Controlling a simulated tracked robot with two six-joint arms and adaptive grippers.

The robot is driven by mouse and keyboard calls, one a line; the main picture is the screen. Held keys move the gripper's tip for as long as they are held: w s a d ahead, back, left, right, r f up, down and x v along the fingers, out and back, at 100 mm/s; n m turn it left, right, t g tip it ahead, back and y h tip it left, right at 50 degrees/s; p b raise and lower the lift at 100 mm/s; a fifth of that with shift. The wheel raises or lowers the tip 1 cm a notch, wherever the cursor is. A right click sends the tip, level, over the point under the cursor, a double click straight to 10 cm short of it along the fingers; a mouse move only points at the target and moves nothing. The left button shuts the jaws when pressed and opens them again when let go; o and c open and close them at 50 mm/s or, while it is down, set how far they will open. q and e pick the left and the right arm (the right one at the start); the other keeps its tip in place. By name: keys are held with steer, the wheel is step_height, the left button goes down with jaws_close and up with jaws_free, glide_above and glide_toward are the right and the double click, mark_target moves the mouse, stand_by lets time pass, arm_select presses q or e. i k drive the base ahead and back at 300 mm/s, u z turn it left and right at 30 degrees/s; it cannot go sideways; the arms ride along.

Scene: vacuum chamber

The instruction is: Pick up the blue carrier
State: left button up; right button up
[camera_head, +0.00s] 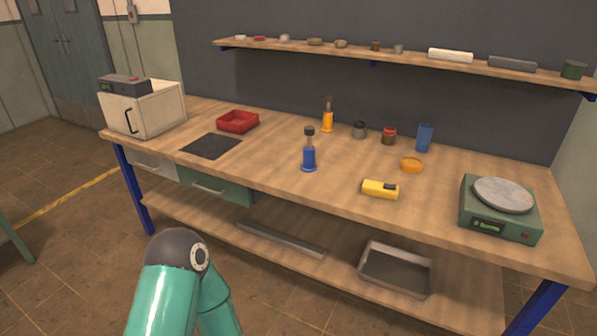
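The blue carrier (309,158) appears to be the blue upright piece with a round foot and a dark knob on top. It stands upright near the middle of the wooden workbench (270,170), towards its front edge, and nothing touches it. A similar orange one (327,122) stands behind it. One of my teal arm links shows at the bottom left, in front of the bench and well short of the carrier. Neither gripper is in view.
Around the carrier are a dark mat (211,146), red tray (237,122), yellow device (380,189), orange ring (411,165), jars (389,136), blue cup (424,138) and green scale (499,209). A white box (143,108) stands far left. A shelf (400,65) hangs above.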

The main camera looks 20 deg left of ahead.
mark_target(308, 165)
steer(key=z, duration=0.1)
steer(key=k, duration=0.3)
steer(key=u, duration=0.8)
steer(key=i, duration=1)
steer(key=u, duration=0.7)
steer(key=i, duration=1.15)
steer(key=z, duration=0.45)
